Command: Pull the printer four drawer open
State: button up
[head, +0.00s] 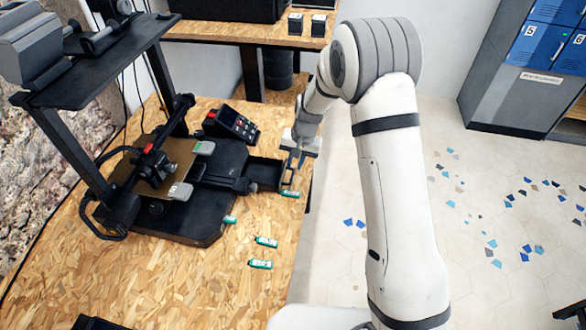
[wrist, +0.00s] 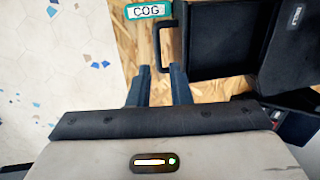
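A black printer (head: 190,205) stands on the wooden table in the head view. Its small black drawer (head: 262,172) sticks out on the right side with its inside showing. In the wrist view the drawer (wrist: 210,45) is at upper right, with a thin black handle (wrist: 158,45) on its left end. My gripper (head: 292,158) is at the handle end of the drawer. In the wrist view its two fingers (wrist: 161,70) are apart, with the handle's near end between or just beyond the tips. I cannot tell whether they touch it. No number four is readable.
A green tag (wrist: 148,11) lies by the handle; more tags (head: 266,242) lie along the table's right side. A control box with a screen (head: 232,123) stands behind the drawer. Right of the table edge is open floor (head: 480,200). Grey and blue lockers (head: 530,70) stand at the far right.

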jog(key=shift+d+r, duration=0.2)
jog(key=shift+r, duration=0.65)
jog(key=shift+d+r, duration=0.15)
jog(key=shift+r, duration=0.7)
jog(key=s+d+r+t, duration=0.1)
jog(key=s+d+r, duration=0.5)
jog(key=r, duration=0.2)
jog(key=s+d+r+t, duration=0.1)
jog(key=s+d+r, duration=0.45)
jog(key=r, duration=0.25)
jog(key=s+d+r+h, duration=0.1)
jog(key=s+d+r, duration=0.1)
jog(key=s, duration=0.6)
jog(key=s+d+r+n+h, duration=0.1)
jog(key=s+d+r, duration=0.1)
jog(key=s+d, duration=0.3)
jog(key=s, duration=0.3)
jog(key=shift+s+d+r+t, duration=0.2)
jog(key=shift+s+t, duration=0.2)
